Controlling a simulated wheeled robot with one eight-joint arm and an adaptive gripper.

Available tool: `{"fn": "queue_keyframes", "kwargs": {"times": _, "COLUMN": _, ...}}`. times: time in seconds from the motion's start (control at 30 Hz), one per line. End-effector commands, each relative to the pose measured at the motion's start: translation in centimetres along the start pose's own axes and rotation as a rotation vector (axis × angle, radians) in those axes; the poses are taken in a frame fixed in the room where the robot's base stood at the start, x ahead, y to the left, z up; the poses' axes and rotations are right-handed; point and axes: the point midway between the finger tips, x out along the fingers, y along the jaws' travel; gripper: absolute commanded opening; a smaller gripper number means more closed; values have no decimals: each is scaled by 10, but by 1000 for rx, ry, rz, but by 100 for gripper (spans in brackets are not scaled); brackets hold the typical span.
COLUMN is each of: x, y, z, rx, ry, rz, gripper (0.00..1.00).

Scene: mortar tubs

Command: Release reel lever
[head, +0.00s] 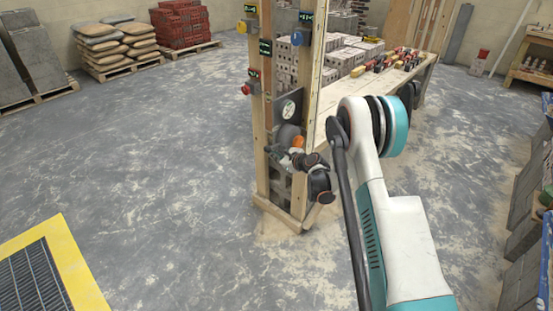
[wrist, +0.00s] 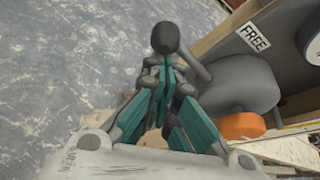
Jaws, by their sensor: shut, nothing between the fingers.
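The reel lever (wrist: 194,66) shows in the wrist view as a grey rod with a dark round knob (wrist: 165,38) at its end. It runs up-left from a grey round hub (wrist: 240,85). A white label reading FREE (wrist: 254,36) is above the hub, and an orange part (wrist: 241,126) is below it. My gripper (wrist: 165,72) has its teal fingers shut and empty, with the tips just below the knob in the picture. I cannot tell whether they touch it. In the head view my gripper (head: 297,157) is low at the wooden post frame, partly hiding the reel.
The wooden post frame (head: 262,120) carries several small displays and knobs. A long workbench (head: 350,85) with blocks stands behind it. A yellow-edged floor grate (head: 75,270) is at lower left. Grey floor (head: 150,150) is clear left of the frame. Grey blocks line the right edge.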

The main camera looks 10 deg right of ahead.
Motion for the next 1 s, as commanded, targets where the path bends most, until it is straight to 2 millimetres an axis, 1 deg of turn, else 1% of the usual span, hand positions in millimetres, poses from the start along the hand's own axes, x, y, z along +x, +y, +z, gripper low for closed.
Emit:
{"fn": "queue_keyframes", "kwargs": {"times": 0.13, "x": -3, "y": -4, "z": 7, "rx": 96, "ry": 0, "rz": 45, "gripper": 0}}
{"fn": "queue_keyframes", "kwargs": {"times": 0.43, "x": -3, "y": -3, "z": 7, "rx": 87, "ry": -1, "rz": 41, "gripper": 0}}
{"fn": "queue_keyframes", "kwargs": {"times": 0.8, "x": -8, "y": -9, "z": 18, "rx": 86, "ry": -1, "rz": 40, "gripper": 0}}
{"fn": "queue_keyframes", "kwargs": {"times": 1.0, "x": -9, "y": -9, "z": 20, "rx": 87, "ry": -2, "rz": 39, "gripper": 0}}
